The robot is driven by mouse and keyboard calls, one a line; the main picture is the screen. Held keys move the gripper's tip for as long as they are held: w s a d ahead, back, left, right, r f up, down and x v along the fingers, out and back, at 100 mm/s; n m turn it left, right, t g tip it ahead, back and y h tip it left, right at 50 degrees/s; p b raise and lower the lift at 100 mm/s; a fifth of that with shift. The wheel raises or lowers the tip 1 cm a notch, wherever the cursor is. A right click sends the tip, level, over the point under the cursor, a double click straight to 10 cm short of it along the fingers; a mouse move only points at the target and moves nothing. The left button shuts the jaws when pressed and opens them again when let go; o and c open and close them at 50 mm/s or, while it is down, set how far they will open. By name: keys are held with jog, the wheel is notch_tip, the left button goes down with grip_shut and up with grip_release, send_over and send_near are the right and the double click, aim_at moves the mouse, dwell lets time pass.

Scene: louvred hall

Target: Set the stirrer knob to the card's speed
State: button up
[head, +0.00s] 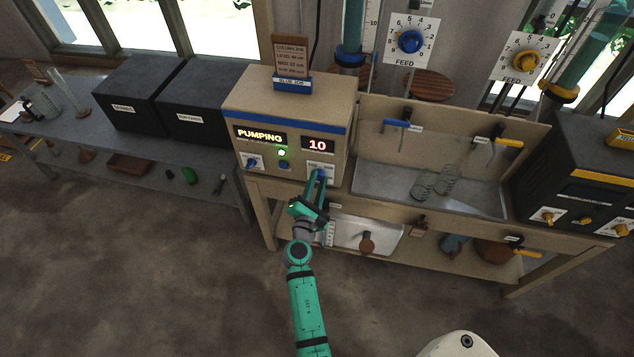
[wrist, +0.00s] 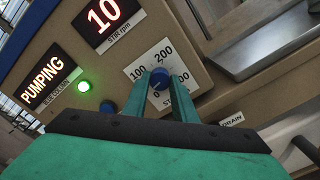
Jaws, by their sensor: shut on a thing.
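The blue stirrer knob (wrist: 159,83) sits on a white dial plate (wrist: 150,60) marked with 0, 100, 200 and further figures. My gripper (head: 320,176) is at this dial on the front of the beige console (head: 230,105). In the wrist view its two fingers are closed on the knob from either side. The fingers hide part of the scale, and the pointer is hard to make out. The stir rpm display (head: 317,145) reads 10; it also shows in the wrist view (wrist: 103,18). The brown card (head: 291,57) stands on top; its small text is not surely readable.
A PUMPING display (head: 260,135), lit green lamp (head: 281,153) and another blue knob (head: 252,163) are left of my gripper. A sink (head: 390,185) with glassware lies right. Feed dials (head: 411,41) are on the wall behind. A yellow-trimmed black console (head: 575,175) stands far right.

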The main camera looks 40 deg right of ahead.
jog(key=m, duration=0.3)
jog(key=shift+m, duration=0.4)
jog(key=m, duration=0.3)
jog(key=shift+m, duration=0.3)
jog(key=m, duration=0.3)
jog(key=shift+f+m, duration=0.1)
jog(key=shift+m, duration=0.2)
jog(key=m, duration=0.3)
jog(key=shift+m, duration=0.3)
jog(key=m, duration=0.3)
jog(key=shift+m, duration=0.3)
jog(key=m, duration=0.3)
jog(key=shift+m, duration=0.4)
jog(key=m, duration=0.6)
jog(key=shift+f+m, duration=0.1)
jog(key=shift+m, duration=0.2)
